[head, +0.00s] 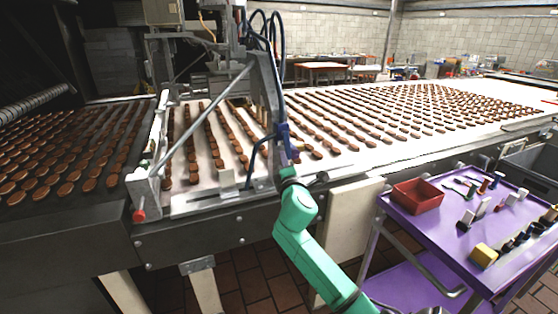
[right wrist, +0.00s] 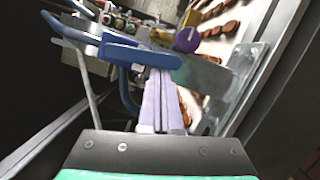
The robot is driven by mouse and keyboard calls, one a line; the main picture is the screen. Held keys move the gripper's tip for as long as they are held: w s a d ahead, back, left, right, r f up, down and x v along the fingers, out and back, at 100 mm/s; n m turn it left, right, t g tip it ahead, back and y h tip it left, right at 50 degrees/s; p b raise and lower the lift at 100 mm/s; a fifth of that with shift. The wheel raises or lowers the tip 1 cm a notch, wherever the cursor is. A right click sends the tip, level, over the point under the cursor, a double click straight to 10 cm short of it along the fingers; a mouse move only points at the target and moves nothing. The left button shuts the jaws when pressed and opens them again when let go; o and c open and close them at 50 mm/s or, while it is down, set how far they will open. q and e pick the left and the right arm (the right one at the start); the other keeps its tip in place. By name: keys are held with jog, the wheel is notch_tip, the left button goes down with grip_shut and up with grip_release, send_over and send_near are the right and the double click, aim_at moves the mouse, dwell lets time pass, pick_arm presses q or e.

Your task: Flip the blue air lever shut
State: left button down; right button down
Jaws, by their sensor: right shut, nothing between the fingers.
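The blue air lever (head: 282,131) is on the near upright of the metal frame over the conveyor. In the right wrist view the blue lever (right wrist: 140,53) lies across the picture, at the tips of my fingers. My right gripper (head: 289,156) is at the frame beside the lever, its fingers pointing up. In the right wrist view the right gripper (right wrist: 160,78) has its two pale purple fingers together, with nothing between them. The tips overlap the lever's lower edge; I cannot tell whether they touch it. My left gripper is out of view.
Rows of brown biscuits lie on the white conveyor (head: 350,158). A purple knob (right wrist: 187,40) and a metal bracket (right wrist: 238,85) are close by the fingers. A purple cart (head: 405,222) with a red tray (head: 418,197) stands at the right.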

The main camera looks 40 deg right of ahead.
jog(key=s+d+r+n+t+y+b, duration=0.1)
jog(key=d+r+n+t, duration=0.1)
jog(key=n, duration=0.6)
jog(key=s+d+r+n+t+y+b, duration=0.1)
jog(key=d+n+y+b, duration=0.1)
jog(key=d+n, duration=0.3)
jog(key=n, duration=0.3)
jog(key=shift+s+r+n+t, duration=0.25)
jog(key=shift+r+n+t, duration=0.05)
jog(key=shift+r+t, duration=0.1)
jog(key=shift+d, duration=0.1)
jog(key=shift+b, duration=0.3)
notch_tip(320, 180, down, 6)
jog(key=r+b, duration=0.1)
jog(key=b, duration=0.5)
jog(key=r+p+v, duration=0.1)
jog(key=v, duration=0.8)
jog(key=shift+s+a, duration=0.3)
jog(key=shift+s, duration=0.15)
jog(key=shift+f, duration=0.15)
